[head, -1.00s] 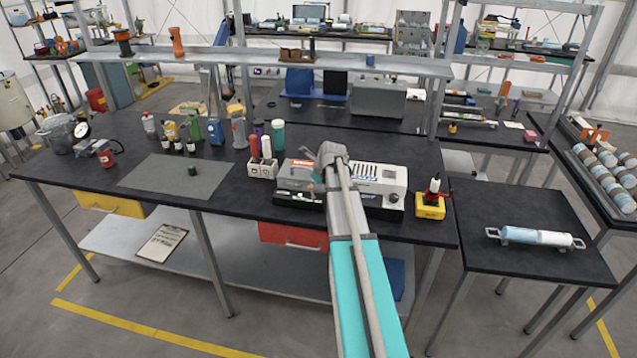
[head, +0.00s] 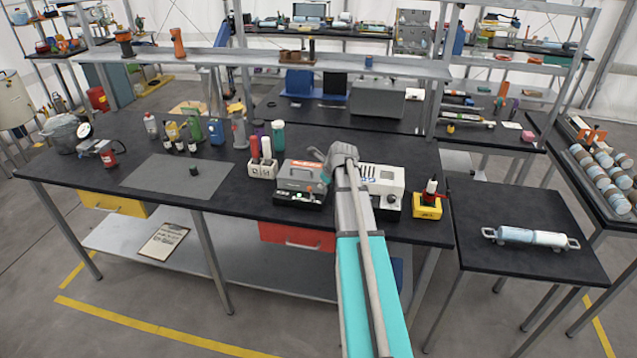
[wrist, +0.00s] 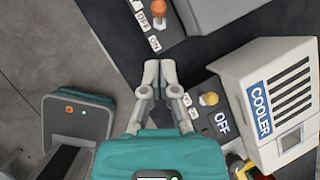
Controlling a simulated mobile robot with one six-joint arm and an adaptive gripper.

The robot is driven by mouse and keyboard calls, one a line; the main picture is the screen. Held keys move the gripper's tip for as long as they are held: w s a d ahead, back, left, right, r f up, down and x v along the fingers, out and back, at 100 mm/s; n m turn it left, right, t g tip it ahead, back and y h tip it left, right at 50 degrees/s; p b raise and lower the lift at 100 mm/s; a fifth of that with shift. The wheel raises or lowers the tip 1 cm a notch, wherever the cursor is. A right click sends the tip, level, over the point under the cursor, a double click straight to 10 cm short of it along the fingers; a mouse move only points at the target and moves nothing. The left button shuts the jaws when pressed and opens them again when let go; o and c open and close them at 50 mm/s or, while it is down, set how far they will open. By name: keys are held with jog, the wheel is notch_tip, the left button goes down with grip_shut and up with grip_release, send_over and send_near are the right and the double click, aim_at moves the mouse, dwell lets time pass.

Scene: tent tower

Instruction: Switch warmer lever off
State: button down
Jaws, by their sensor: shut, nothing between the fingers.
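The warmer is a grey box with a red label (head: 300,178) on the workbench, left of my arm. In the wrist view its grey body (wrist: 225,10) shows at the top edge. Its lever has an orange knob (wrist: 159,8), beside small OFF and ON plates (wrist: 154,42). The knob is nearer the OFF plate, but I cannot tell the lever's setting for sure. My gripper (wrist: 160,66) is shut and empty, fingertips together, below the lever in the wrist view and apart from it. In the head view my arm mostly hides the gripper.
The white cooler (wrist: 270,100) stands right of the warmer, with its own yellow-knobbed lever (wrist: 208,99) close to my fingers. A yellow block with a red-handled item (head: 428,207) stands right of it. A white bottle holder (head: 262,169) stands left of the warmer.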

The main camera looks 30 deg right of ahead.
jog(key=p+v, duration=0.7)
jog(key=v, duration=0.1)
jog(key=shift+r, duration=0.3)
dwell(0.7)
jog(key=s+a+f+n+g+b, duration=0.1)
jog(key=s+a+n, duration=0.4)
jog(key=a+n, duration=0.5)
jog(key=s+a+f+n+g+b, duration=0.1)
jog(key=s+a+f+n+g, duration=0.2)
jog(key=a+n, duration=0.8)
jog(key=s+a+f+n+g+b, duration=0.2)
jog(key=s+a+n, duration=0.4)
jog(key=a+n, duration=0.4)
jog(key=a, duration=0.4)
jog(key=shift+s+n, duration=0.35)
jog(key=shift+n, duration=0.05)
jog(key=shift+f, duration=0.1)
